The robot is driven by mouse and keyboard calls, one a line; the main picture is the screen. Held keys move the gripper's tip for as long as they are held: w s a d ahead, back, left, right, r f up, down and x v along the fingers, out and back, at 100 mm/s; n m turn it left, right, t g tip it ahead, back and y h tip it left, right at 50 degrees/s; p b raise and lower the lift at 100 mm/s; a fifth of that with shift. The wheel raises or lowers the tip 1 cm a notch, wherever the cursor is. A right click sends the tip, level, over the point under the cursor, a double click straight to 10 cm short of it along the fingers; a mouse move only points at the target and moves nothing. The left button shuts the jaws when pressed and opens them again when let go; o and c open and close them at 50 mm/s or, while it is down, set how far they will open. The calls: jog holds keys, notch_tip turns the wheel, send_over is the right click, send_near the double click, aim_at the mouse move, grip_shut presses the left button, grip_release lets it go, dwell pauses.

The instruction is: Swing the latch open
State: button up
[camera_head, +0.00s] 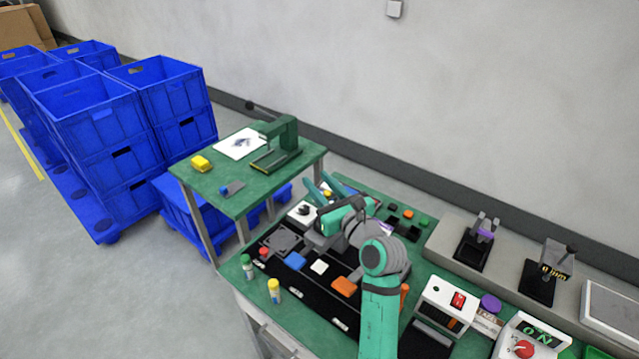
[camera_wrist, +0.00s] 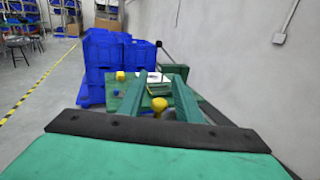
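No part is plainly marked as the latch, so I cannot tell which one it is. A green stand (camera_head: 284,140) on the small green table has a rod ending in a black knob (camera_head: 250,105). At the right are a fixture with a grey lever and purple part (camera_head: 481,235) and a fixture with a dark lever (camera_head: 556,265). My gripper (camera_head: 322,183) is above the workbench by the small table, its two fingers apart. In the wrist view my gripper (camera_wrist: 158,88) is open and empty, with a yellow knob (camera_wrist: 158,104) showing between the fingers, apparently beyond them.
Blue crates (camera_head: 88,107) are stacked at the left. The small table (camera_head: 230,203) carries a yellow block (camera_head: 201,163) and a white sheet (camera_head: 240,143). The workbench holds a black tray with coloured blocks, bottles (camera_head: 273,291) and a red-switch box (camera_head: 446,303). A wall runs behind.

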aim_at(328, 193)
grip_shut()
